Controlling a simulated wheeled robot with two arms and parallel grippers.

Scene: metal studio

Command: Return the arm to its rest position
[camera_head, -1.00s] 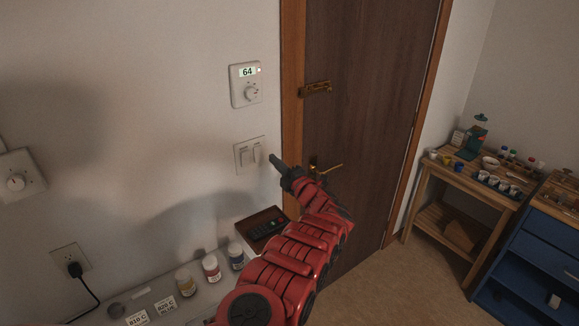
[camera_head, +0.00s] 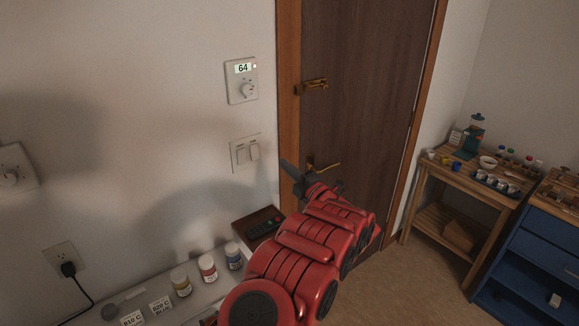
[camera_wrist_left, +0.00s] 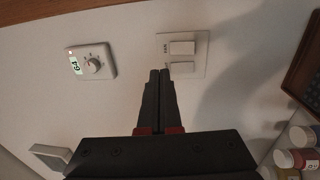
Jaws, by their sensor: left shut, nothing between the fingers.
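My left arm is red and reaches in from the bottom of the head view. Its dark left gripper (camera_head: 287,168) is shut and empty, apart from the wall, to the lower right of the double light switch (camera_head: 246,152). My right gripper is not in view.
A thermostat reading 64 (camera_head: 241,81) is above the switch. A brown door (camera_head: 365,120) with a handle is to the right. A shelf below holds several jars (camera_head: 207,268) and a tray with a remote (camera_head: 262,229). A wooden workbench (camera_head: 430,168) and blue cabinet (camera_head: 525,262) stand at right.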

